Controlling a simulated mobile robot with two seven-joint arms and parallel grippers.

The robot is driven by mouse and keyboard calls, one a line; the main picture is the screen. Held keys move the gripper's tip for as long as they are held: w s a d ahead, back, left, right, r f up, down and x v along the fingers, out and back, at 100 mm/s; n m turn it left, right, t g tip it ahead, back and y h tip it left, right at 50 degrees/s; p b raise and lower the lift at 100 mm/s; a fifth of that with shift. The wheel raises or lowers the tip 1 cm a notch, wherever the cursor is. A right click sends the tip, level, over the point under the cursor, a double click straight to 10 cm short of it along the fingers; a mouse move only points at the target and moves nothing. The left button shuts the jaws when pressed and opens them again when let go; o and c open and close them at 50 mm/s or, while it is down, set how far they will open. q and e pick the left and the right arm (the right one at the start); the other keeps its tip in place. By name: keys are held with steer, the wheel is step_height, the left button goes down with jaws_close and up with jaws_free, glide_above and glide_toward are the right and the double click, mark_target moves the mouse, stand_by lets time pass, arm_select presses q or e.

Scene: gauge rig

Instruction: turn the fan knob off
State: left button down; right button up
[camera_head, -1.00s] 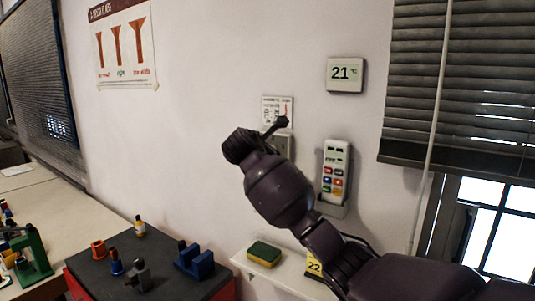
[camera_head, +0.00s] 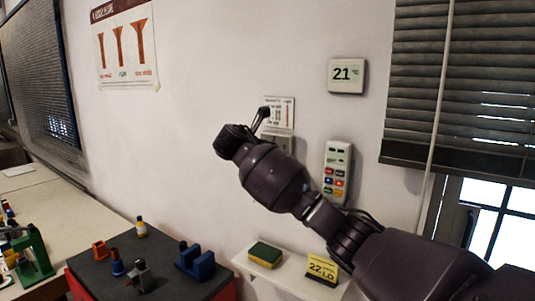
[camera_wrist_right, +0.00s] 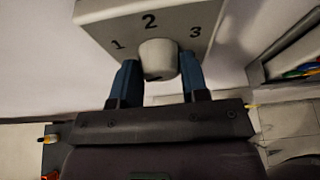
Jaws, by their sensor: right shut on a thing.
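The fan knob (camera_wrist_right: 158,57) is a pale round knob on a light box (camera_wrist_right: 95,12) marked 1, 2 and 3 in the right wrist view. A small dark mark shows on the knob's near edge, but I cannot tell which setting it points to. My right gripper (camera_wrist_right: 158,82) is shut on the knob, with one blue finger on each side of it. In the head view the grey control box (camera_head: 284,142) on the wall is partly hidden behind my right arm, and the knob and fingertips are hidden. My left gripper is not in view.
A label plate (camera_head: 284,113) is above the box. A remote (camera_head: 336,172) and a thermostat reading 21 (camera_head: 346,76) are on the wall to the right. Below, a shelf (camera_head: 281,281) holds a sponge (camera_head: 265,254) and a yellow card (camera_head: 323,269). A dark bench (camera_head: 165,275) stands left.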

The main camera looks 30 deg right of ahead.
steer(key=shift+f, duration=0.1)
steer(key=o, duration=0.9)
steer(key=shift+v, duration=5.4)
